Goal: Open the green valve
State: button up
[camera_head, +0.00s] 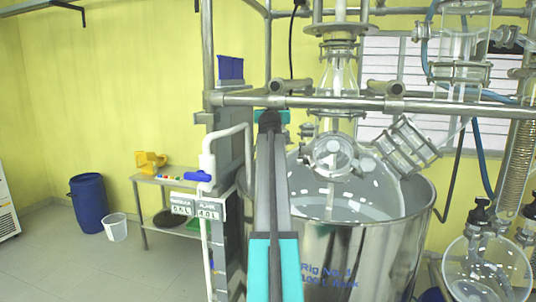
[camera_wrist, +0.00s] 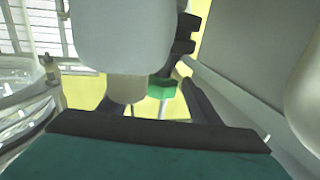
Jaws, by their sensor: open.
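A small bright green part (camera_wrist: 162,88), which looks like the valve handle, shows near the middle of the wrist view. It sits below a large pale rounded body (camera_wrist: 125,40) that hides what lies behind. Dark parts of my gripper (camera_wrist: 187,72) show just right of the green part. The gripper is open, with nothing seen held in it. I cannot tell whether it touches the green part. In the head view my arm reaches forward up the middle, and its far end hides the gripper; I cannot make out the green valve there.
A steel vessel (camera_head: 350,255) with glassware stands right of my arm. A horizontal metal rail (camera_head: 330,102) crosses near the arm's far end. A blue drum (camera_head: 88,203) stands on open floor at far left.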

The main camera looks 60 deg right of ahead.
jog(key=shift+w+m+g+h+b, duration=0.1)
jog(key=shift+m+g+h+b, duration=0.4)
jog(key=shift+m+g+b, duration=0.65)
jog(key=shift+w+m+g+h+b, duration=0.1)
jog(key=shift+m+g+h+b, duration=0.55)
jog(key=shift+g+b, duration=0.8)
